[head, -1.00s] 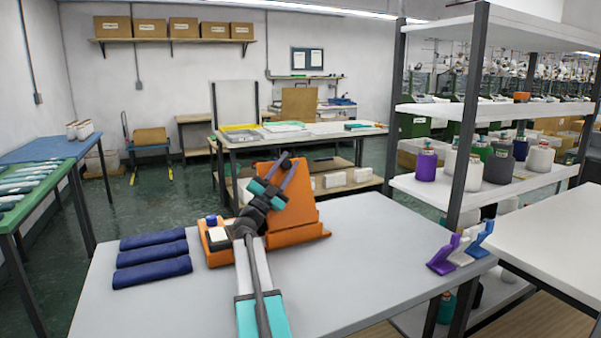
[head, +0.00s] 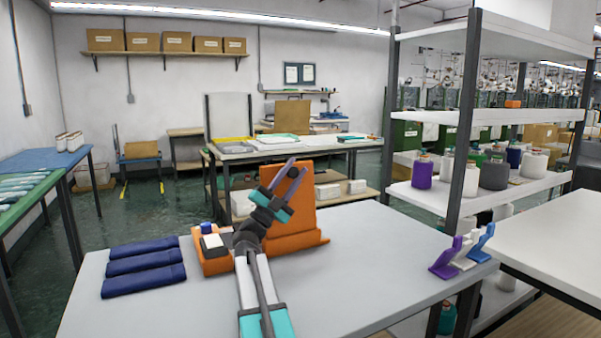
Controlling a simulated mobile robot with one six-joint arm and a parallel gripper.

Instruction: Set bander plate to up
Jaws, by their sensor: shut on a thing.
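The orange bander (head: 212,262) sits on the grey table, with a white block and a blue knob on its low left part. Its broad orange plate (head: 304,205) stands steeply upright at the right, above an orange base. My gripper (head: 298,166) is in front of the plate, its purple fingers angled up and right near the plate's upper part. The fingers look a little apart, with the plate at them, and they are shut on it. The exact contact is too small to see. My wrist and fingers hide the plate's left and lower left.
Several folded navy cloths (head: 144,266) lie left of the bander. Purple, white and blue stands (head: 460,258) are at the table's right edge. A shelf rack with yarn cones (head: 493,173) stands behind right. The front right of the grey table (head: 370,270) is clear.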

